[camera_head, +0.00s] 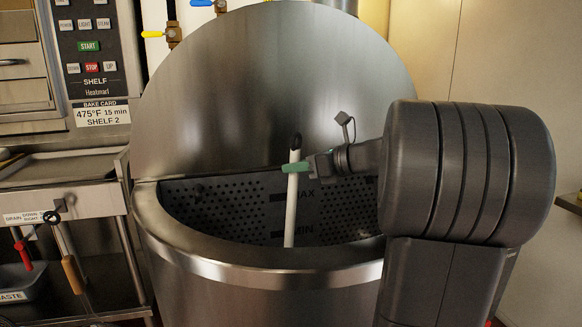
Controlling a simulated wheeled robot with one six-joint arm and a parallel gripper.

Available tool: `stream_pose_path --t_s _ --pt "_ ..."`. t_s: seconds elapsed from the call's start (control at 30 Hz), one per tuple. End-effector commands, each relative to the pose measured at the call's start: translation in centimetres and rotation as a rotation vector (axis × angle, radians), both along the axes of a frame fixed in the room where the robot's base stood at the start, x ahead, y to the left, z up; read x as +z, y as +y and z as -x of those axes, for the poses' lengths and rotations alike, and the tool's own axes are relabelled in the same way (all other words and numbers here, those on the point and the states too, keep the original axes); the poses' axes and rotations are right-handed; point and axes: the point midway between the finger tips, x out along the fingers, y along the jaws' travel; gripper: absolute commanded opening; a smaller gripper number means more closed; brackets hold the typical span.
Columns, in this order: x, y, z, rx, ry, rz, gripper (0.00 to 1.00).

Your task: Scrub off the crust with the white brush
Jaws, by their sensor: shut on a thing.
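The white brush (291,205) shows as a long white handle with a dark top end, almost upright in the kettle opening. My gripper (294,167) has green fingers and is shut on the upper part of this handle. The lower end of the brush is hidden behind the kettle's front rim. The steel kettle (258,268) is round, with its lid (270,90) raised behind it. Its inner wall has perforated panels with MAX and MIN marks. I cannot make out the crust; the kettle floor is hidden.
My arm covers the kettle's right side. At left stand an oven control panel (93,45) and a steel table (85,207). Below it are a red-handled tool (24,254), a wooden-handled tool (73,274) and a grey bin (18,288) marked WASTE. Valves with coloured handles sit behind the lid.

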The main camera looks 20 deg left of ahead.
Motion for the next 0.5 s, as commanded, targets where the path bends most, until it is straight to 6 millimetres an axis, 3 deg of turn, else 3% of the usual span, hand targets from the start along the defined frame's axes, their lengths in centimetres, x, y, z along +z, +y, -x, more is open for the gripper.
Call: stream_pose_path --t_s 0.27,0.5 --pt "-0.2 -0.2 -0.2 -0.001 0.001 0.005 0.0" --pt "-0.1 -1.8 -1.6 -0.003 0.001 0.005 0.0"
